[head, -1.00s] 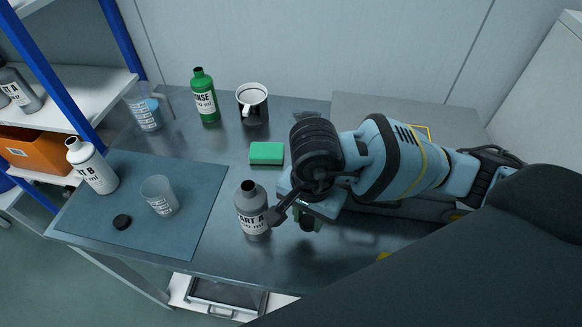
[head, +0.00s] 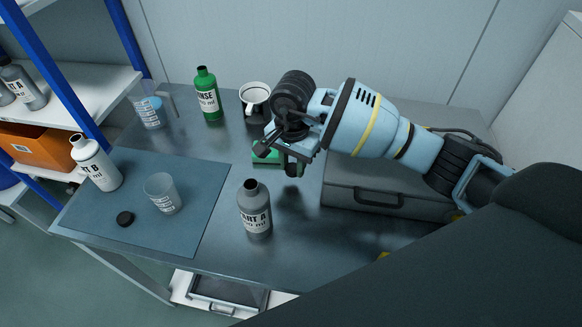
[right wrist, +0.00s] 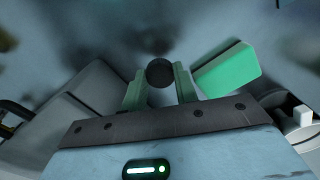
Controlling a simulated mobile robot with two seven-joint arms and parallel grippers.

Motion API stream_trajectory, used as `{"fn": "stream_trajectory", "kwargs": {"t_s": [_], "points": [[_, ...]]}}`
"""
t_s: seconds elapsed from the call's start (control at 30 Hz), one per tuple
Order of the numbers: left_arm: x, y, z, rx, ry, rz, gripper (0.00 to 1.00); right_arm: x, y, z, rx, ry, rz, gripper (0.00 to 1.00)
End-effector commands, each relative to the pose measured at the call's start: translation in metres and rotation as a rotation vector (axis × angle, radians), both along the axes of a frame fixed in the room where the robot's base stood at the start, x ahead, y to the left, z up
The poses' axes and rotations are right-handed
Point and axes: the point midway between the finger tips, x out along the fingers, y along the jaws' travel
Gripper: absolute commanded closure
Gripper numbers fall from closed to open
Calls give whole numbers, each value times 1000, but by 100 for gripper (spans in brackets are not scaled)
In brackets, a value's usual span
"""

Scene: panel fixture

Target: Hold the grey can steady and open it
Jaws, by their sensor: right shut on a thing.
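The grey can (head: 255,211), labelled PART A, stands upright on the metal table, right of the blue mat. Its neck is bare, with no cap on it, and nothing touches the can. My right gripper (head: 291,165) is behind and to the right of the can, above the table near the green sponge. In the right wrist view its green fingers (right wrist: 160,88) are shut on a small round black cap (right wrist: 160,71). My left gripper is not in view.
A blue mat (head: 200,235) holds a white bottle (head: 96,164), a clear cup (head: 162,194) and another black cap (head: 125,219). A green sponge (head: 264,153), green bottle (head: 207,95), mug (head: 254,101) and jug (head: 150,109) stand behind. A grey case (head: 345,195) is at right.

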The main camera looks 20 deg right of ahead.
Motion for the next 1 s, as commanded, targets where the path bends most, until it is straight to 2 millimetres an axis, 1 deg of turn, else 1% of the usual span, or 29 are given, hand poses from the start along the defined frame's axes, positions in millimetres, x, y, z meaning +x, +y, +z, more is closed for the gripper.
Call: {"fn": "stream_trajectory", "kwargs": {"t_s": [0.1, 0.33, 0.43, 0.6, 0.7, 1.0], "points": [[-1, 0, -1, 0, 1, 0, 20, 8, -1, -1, 0, 0, -1, 98], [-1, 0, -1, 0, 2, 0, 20, 11, -2, -1, 1, -1, 0, 98], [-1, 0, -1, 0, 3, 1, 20, 17, -3, -1, 1, -2, 0, 98], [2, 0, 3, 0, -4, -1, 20, 14, -2, -28, 1, 2, -1, 98], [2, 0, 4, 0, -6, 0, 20, 15, -2, -36, 0, 0, 1, 98], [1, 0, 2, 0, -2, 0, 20, 15, -3, -38, -1, -1, 1, 98]]}}
